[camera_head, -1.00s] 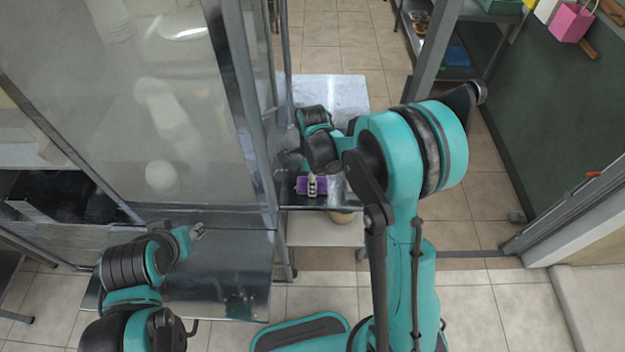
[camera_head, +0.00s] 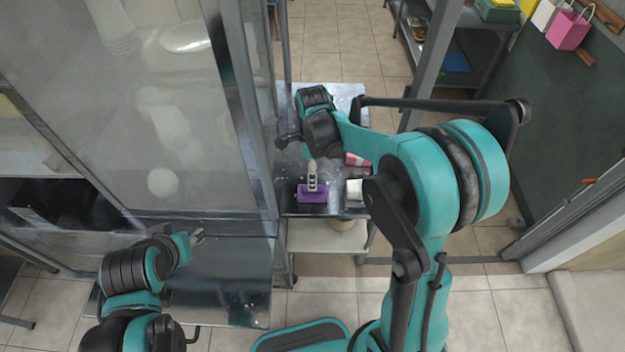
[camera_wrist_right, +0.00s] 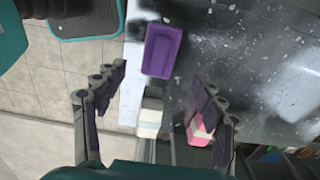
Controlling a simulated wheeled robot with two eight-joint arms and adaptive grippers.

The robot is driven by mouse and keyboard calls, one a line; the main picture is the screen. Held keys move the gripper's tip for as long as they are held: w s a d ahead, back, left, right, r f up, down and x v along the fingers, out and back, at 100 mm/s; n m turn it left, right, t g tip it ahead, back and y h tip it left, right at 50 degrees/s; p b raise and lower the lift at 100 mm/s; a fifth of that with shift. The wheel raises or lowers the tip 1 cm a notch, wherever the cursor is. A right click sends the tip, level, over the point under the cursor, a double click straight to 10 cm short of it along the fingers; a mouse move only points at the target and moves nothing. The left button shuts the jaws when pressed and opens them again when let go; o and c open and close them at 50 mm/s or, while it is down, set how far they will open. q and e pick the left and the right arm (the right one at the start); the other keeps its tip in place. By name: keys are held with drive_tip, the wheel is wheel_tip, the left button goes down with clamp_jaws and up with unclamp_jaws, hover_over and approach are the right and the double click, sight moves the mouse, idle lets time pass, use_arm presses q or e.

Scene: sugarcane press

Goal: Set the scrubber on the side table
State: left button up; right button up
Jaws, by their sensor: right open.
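A purple block (camera_head: 312,195), which I take to be the scrubber, lies on the speckled metal side table (camera_head: 345,97) near its front edge. It also shows in the right wrist view (camera_wrist_right: 162,50), flat on the table and beyond the fingertips. My right gripper (camera_wrist_right: 160,76) is open with nothing between its fingers. In the head view a grey finger of it (camera_head: 312,174) overlaps the back of the block; I cannot tell there whether they touch. My left gripper (camera_head: 198,236) looks open and empty, low over the metal counter at the left.
A white block (camera_head: 354,188) and a pink-and-white item (camera_head: 357,160) are on the table right of the purple block. A glass-panelled cabinet (camera_head: 160,110) stands close on the left. A metal post (camera_head: 432,65) stands at the right. Bare table shows at the back.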

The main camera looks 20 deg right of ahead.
drive_tip(key=s+d+r+n+t, duration=0.2)
drive_tip(key=s+r+n+t, duration=0.1)
drive_tip(key=s+r+n, duration=0.6)
use_arm(q)
drive_tip(key=shift+r, duration=0.25)
use_arm(e)
drive_tip(key=s+n+t, duration=0.4)
drive_tip(key=s+n, duration=0.3)
drive_tip(key=n, duration=0.5)
drive_tip(key=shift+s+d+r, duration=0.25)
drive_tip(key=shift+d+r, duration=0.1)
drive_tip(key=shift+d, duration=0.1)
use_arm(q)
wheel_tip(320, 180, down, 13)
drive_tip(key=b, duration=1.3)
drive_tip(key=shift+f, duration=0.2)
drive_tip(key=shift+r, duration=0.25)
use_arm(e)
wheel_tip(320, 180, down, 13)
